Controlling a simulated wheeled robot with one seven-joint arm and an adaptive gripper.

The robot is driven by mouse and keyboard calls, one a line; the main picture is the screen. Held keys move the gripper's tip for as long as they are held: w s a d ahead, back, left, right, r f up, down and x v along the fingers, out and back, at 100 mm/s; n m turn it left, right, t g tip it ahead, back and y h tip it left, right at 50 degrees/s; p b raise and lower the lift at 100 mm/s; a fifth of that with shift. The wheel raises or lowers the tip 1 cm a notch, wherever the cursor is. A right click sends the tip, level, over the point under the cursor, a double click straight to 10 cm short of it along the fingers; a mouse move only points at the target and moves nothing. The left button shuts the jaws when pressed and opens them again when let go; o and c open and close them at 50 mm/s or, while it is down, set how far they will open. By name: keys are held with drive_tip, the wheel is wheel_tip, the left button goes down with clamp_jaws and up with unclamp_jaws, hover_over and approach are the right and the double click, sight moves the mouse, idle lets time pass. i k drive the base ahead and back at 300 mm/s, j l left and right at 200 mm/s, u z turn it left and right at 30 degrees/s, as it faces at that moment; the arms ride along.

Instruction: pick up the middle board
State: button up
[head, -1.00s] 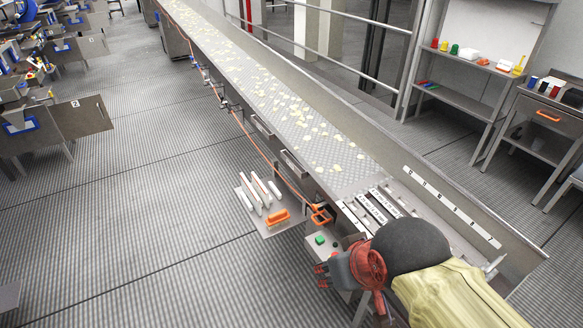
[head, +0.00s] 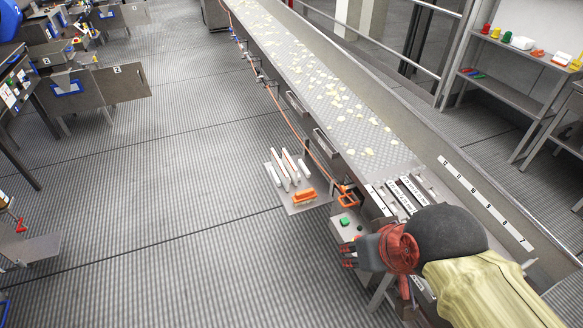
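Several slim white boards, some with reddish edges, stand side by side on a small grey side shelf (head: 308,206) left of the conveyor. The middle board (head: 290,167) appears to be among them, with others close on both sides. An orange piece (head: 304,196) lies in front of them on the same shelf. My gripper (head: 350,256) is below and right of this shelf in the picture, with its fingers pointing left. Its two red-tipped fingers look apart, with nothing seen between them. It is clear of the boards.
The long conveyor (head: 365,135) carries scattered yellowish pieces. White labelled slats (head: 403,193) lie at its near end. A control box (head: 346,223) with a green button sits beside my gripper. An orange handle (head: 347,196) is near the shelf. The floor (head: 170,220) to the left is open.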

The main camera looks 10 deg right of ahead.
sight(290, 166)
drive_tip(key=i+u, duration=0.3)
drive_tip(key=i, duration=0.25)
drive_tip(key=i+l+u, duration=0.1)
drive_tip(key=i+u, duration=0.2)
drive_tip(key=i, duration=0.2)
drive_tip(key=i+l+u, duration=0.25)
drive_tip(key=i, duration=0.3)
